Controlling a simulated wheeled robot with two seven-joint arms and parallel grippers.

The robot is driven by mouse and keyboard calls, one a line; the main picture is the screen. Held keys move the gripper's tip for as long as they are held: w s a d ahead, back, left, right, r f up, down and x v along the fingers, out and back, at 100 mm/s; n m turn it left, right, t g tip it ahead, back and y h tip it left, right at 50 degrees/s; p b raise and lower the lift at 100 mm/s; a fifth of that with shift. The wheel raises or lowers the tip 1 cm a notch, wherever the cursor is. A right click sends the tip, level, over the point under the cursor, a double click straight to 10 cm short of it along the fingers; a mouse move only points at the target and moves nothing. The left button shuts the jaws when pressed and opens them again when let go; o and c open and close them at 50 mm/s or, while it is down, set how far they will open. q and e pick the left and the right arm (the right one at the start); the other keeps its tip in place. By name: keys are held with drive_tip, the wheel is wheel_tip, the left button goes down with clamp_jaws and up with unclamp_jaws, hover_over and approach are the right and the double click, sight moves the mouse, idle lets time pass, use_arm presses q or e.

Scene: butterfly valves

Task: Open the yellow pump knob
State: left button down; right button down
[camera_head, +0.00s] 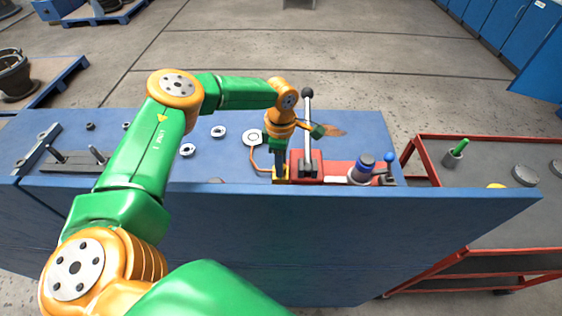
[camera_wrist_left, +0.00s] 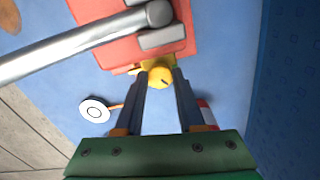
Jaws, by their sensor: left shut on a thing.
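The yellow knob (camera_wrist_left: 160,76) sits at the end of the red pump base (camera_wrist_left: 110,25) in the left wrist view. My left gripper (camera_wrist_left: 160,88) has its two dark fingers on either side of the knob and is shut on it. In the head view my left gripper (camera_head: 280,172) points down at the near left end of the red pump (camera_head: 335,168), and a bit of yellow shows at its fingertips. Most of the knob is hidden there by the gripper and the bench's raised edge. My right gripper is not in view.
A grey pump lever (camera_head: 308,130) with a black ball end stands up beside my gripper. The blue bench's raised front edge (camera_head: 440,205) is close. A white round gauge (camera_head: 253,137) lies left of the pump.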

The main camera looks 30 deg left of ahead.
use_arm(q)
drive_tip(key=shift+n, duration=2.4)
drive_tip(key=c, duration=0.5)
unclamp_jaws()
wheel_tip(320, 180, up, 7)
drive_tip(key=shift+f+b, duration=0.2)
drive_tip(key=shift+b, duration=0.75)
drive_tip(key=shift+r, duration=0.25)
